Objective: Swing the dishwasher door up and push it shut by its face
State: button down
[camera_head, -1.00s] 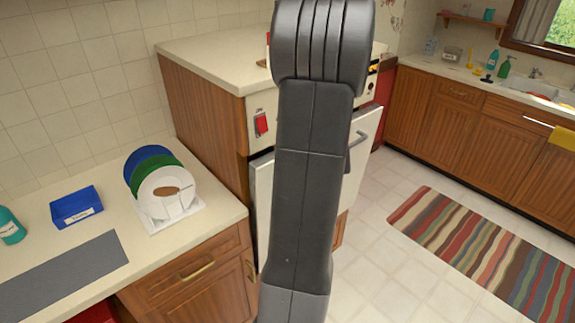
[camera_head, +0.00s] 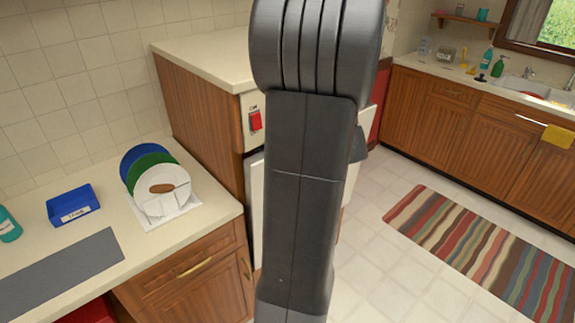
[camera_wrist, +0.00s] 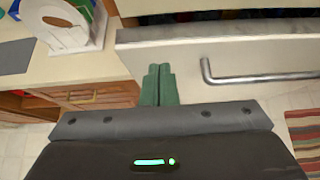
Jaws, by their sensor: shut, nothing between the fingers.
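The white dishwasher door (camera_wrist: 220,60) fills the upper right of the wrist view, with a grey bar handle (camera_wrist: 260,76) across its face. A dark gap shows beyond its top edge, so the door stands ajar. In the head view my arm hides most of the door, and a strip of it (camera_head: 257,205) shows left of the arm. My gripper (camera_wrist: 159,68) has its two green fingers together and empty. The fingertips are in front of the door's face, left of the handle. I cannot tell whether they touch it.
A counter (camera_head: 215,222) stands left of the dishwasher, with a plate rack (camera_head: 168,217), a blue bin (camera_head: 74,205) and a grey mat (camera_head: 62,272). A red switch (camera_head: 255,121) is above the door. A striped rug (camera_head: 470,240) lies on the open floor at right.

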jog(key=s+d+f+t+y+b, duration=0.5)
jog(key=s+f+t+b, duration=0.15)
jog(key=f+b, duration=0.2)
jog(key=p+x, duration=0.3)
jog(key=x, duration=1.1)
jog(key=shift+s+a+g, duration=0.25)
jog(key=shift+g, duration=0.1)
jog(key=shift+f, duration=0.1)
